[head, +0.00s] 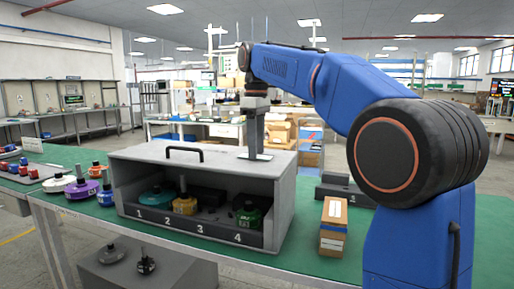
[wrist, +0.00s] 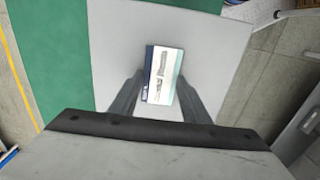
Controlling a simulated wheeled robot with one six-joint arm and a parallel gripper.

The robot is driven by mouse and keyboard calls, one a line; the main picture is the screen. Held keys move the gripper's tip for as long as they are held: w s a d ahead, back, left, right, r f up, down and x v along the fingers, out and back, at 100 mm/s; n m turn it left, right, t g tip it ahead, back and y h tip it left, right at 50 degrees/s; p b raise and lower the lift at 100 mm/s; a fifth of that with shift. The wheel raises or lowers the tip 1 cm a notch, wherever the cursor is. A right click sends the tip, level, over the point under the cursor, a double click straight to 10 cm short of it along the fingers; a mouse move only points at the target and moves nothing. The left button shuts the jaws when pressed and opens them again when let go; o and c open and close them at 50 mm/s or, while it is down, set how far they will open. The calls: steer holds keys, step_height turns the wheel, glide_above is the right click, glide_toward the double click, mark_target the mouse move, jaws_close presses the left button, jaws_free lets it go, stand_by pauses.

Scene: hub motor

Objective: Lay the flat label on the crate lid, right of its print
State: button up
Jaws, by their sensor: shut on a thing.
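The flat label (wrist: 163,75) is a small card with a dark edge, a white middle with a picture, and a teal edge. My gripper (wrist: 158,88) is shut on it, with one finger at each side. In the head view my gripper (head: 256,150) points down over the right part of the grey crate lid (head: 222,166), and the label (head: 258,157) shows as a pale sliver at its tip. I cannot tell whether the label touches the lid. The pale lid (wrist: 115,50) also shows around the label in the wrist view. I cannot make out any print on the lid.
A black handle (head: 184,149) stands on the lid, left of my gripper. The crate's open front has numbered bays (head: 190,228) holding motor parts. A small cardboard box (head: 334,225) and a dark grey tray (head: 345,193) are at the right on the green table (head: 300,262).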

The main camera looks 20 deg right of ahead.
steer(key=shift+f, duration=0.1)
steer(key=o, duration=1)
step_height(320, 180, up, 8)
steer(key=shift+f, duration=0.1)
